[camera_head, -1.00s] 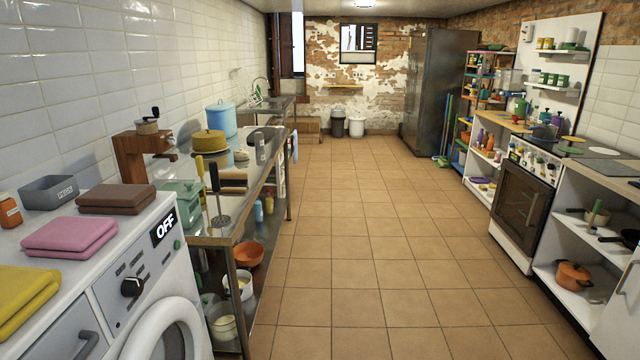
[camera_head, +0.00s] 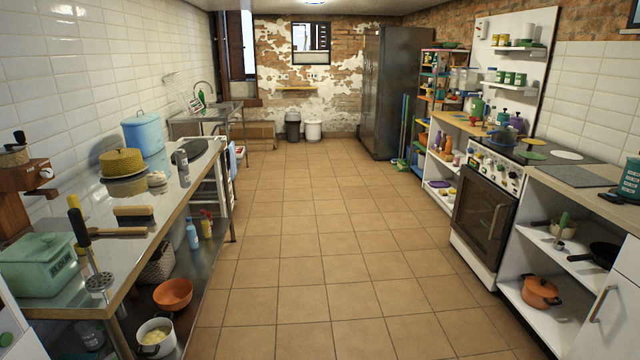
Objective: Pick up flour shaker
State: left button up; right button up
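A small grey metal cylinder with a light label (camera_head: 182,169) stands upright on the steel worktable (camera_head: 170,208) at the left, towards its far half. It looks like a shaker, but it is too small to tell for sure that it is the flour shaker. A dark round pan-like thing lies just behind it. Neither of my grippers shows in the head view, so nothing is seen near the cylinder.
A woven yellow lidded pot (camera_head: 122,163), a blue pot (camera_head: 144,134), a brush (camera_head: 133,213) and a green lidded box (camera_head: 45,264) share the worktable. The tiled floor (camera_head: 320,240) is clear down the middle. The oven (camera_head: 484,212) and shelves line the right.

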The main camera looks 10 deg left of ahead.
aim_at(181, 154)
jog(key=i+l+u, duration=0.15)
jog(key=i+u, duration=0.25)
jog(key=i, duration=0.85)
jog(key=i+l+u, duration=0.25)
jog(key=i, duration=0.95)
jog(key=j, duration=0.15)
